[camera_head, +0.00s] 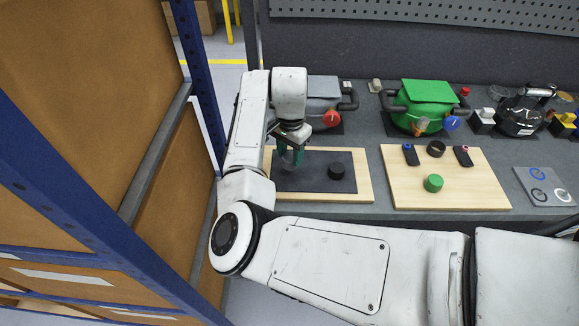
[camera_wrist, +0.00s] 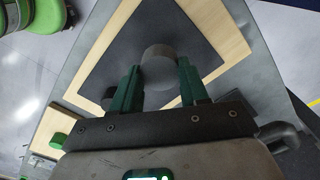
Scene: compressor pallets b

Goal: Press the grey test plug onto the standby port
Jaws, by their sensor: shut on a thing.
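My gripper (camera_head: 290,160) is above the dark mat at the left of the bench, its green fingers pointing down. In the wrist view, my gripper (camera_wrist: 157,88) is shut on a round grey piece, which looks like the grey test plug (camera_wrist: 160,65). In the head view, the fingers and wrist largely hide the plug. Whether it touches the mat is unclear. The compressors stand behind: a grey one (camera_head: 322,88) with a red knob, partly hidden by my arm, and a green one (camera_head: 424,98) with a blue knob. I cannot tell which part is the standby port.
A black round cap (camera_head: 336,170) lies on the dark mat (camera_head: 315,184), right of my gripper. A wooden board (camera_head: 400,190) holds a green cap (camera_head: 433,183) and small dark parts. A black compressor (camera_head: 521,115) stands farther right. A blue rack post (camera_head: 197,75) rises close to my arm's left.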

